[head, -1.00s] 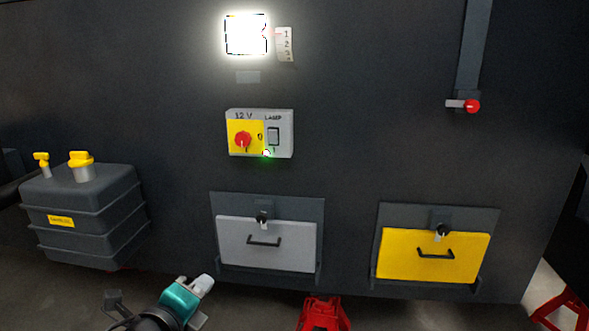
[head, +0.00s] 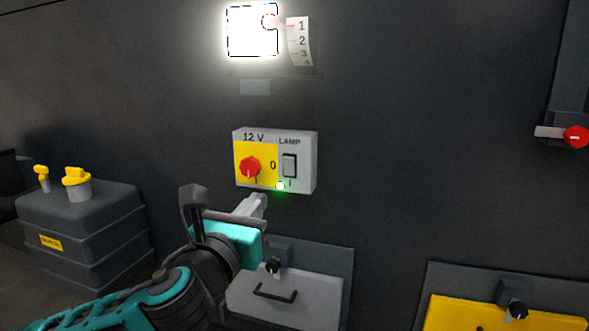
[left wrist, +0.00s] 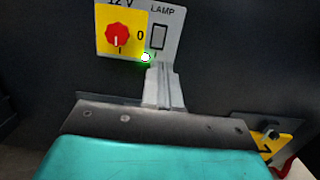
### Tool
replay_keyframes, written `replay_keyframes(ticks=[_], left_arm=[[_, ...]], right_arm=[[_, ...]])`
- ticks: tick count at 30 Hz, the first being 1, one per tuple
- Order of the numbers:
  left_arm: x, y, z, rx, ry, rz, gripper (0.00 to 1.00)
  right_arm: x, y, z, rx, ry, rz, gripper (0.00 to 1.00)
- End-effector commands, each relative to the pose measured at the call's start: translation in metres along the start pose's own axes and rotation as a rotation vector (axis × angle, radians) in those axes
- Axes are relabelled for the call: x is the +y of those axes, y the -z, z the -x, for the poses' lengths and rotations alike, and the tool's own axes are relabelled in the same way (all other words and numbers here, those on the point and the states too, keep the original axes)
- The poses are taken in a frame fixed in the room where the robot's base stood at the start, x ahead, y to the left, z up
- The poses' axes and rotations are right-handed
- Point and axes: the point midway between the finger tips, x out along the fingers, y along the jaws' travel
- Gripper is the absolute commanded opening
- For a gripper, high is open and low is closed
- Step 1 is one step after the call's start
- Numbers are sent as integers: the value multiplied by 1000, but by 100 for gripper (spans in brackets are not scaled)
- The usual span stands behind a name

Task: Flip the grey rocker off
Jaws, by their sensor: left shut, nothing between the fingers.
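The grey rocker (head: 289,166) sits on the right half of the switch box (head: 307,180), under the word LAMP, between a 0 and a 1 mark. It also shows in the left wrist view (left wrist: 158,37). A small green light (head: 280,186) glows at the box's lower edge. My left gripper (head: 258,200) is shut and empty, its fingertips just below the box and apart from the rocker. In the left wrist view the shut fingers (left wrist: 161,80) point up toward the rocker. My right gripper is not in view.
A red knob (head: 250,168) on a yellow plate sits left of the rocker. A bright lamp panel (head: 252,32) and a numbered scale (head: 299,41) are above. A grey drawer (head: 320,297) and a yellow drawer (head: 480,315) are below. A dark tank (head: 90,230) stands left.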

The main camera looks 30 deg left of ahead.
Motion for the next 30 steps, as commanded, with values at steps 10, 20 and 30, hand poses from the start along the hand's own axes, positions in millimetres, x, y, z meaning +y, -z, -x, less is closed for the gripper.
replay_keyframes(ticks=[10,20,30], left_arm=[[0,0,-2,0,-1,3,0],[1,-1,-41,-1,-4,5,0],[0,0,-102,-1,-3,7,0]], right_arm=[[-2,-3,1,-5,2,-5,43],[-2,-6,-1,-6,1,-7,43],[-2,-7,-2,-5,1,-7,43]])
